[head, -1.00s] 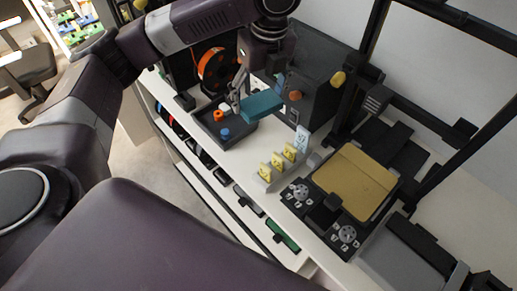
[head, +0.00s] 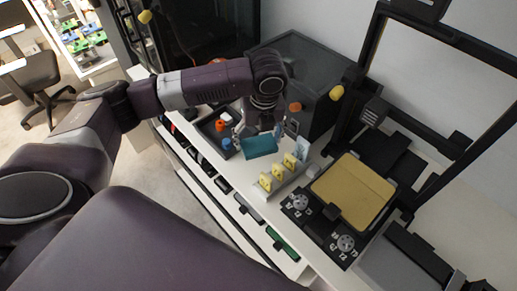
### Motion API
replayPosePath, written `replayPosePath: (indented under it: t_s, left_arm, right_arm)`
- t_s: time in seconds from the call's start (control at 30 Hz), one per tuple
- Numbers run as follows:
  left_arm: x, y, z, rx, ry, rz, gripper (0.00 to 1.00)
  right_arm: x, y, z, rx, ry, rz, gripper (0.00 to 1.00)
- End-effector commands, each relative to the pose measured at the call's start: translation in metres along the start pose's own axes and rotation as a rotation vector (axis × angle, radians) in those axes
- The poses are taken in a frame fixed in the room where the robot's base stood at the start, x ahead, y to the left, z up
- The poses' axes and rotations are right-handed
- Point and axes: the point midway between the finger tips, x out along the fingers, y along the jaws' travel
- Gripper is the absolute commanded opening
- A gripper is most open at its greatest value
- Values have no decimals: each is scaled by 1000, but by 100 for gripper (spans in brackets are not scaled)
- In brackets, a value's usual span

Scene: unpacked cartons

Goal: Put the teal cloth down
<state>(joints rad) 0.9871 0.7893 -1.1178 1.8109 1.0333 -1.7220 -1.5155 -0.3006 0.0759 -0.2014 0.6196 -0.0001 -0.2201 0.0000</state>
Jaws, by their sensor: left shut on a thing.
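The teal cloth (head: 259,146) is a folded, flat rectangle in the middle of the head view. My left gripper (head: 257,134) is shut on it, with the arm coming in from the left and the wrist pointing down. The cloth is low over the white worktop, between the dark tray and the yellow pieces. I cannot tell whether its underside touches the worktop. The wrist hides part of the gripper's fingers. My right gripper is not in view.
A dark tray (head: 208,125) with orange and blue pieces lies left of the cloth. A rack of yellow pieces (head: 277,176) stands at its lower right. A printer with a tan plate (head: 352,190) is on the right, a dark grey box (head: 307,82) behind.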

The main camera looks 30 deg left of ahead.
Motion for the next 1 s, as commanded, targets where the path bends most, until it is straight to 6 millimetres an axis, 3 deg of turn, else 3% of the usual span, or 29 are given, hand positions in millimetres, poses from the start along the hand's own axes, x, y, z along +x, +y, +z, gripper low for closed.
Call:
replayPosePath:
  t_s: [0.5, 0.87, 0.9, 1.0]
  left_arm:
    - [57, -2, -9, -1, 1, 0, 34]
    - [61, -2, -10, -1, 1, -1, 34]
    - [61, -3, -9, -1, 0, -1, 76]
    - [60, -3, -9, -1, 0, -1, 87]
  right_arm:
    - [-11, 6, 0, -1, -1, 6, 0]
    - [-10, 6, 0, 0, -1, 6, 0]
    - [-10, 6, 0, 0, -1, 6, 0]
    - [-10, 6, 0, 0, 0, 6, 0]
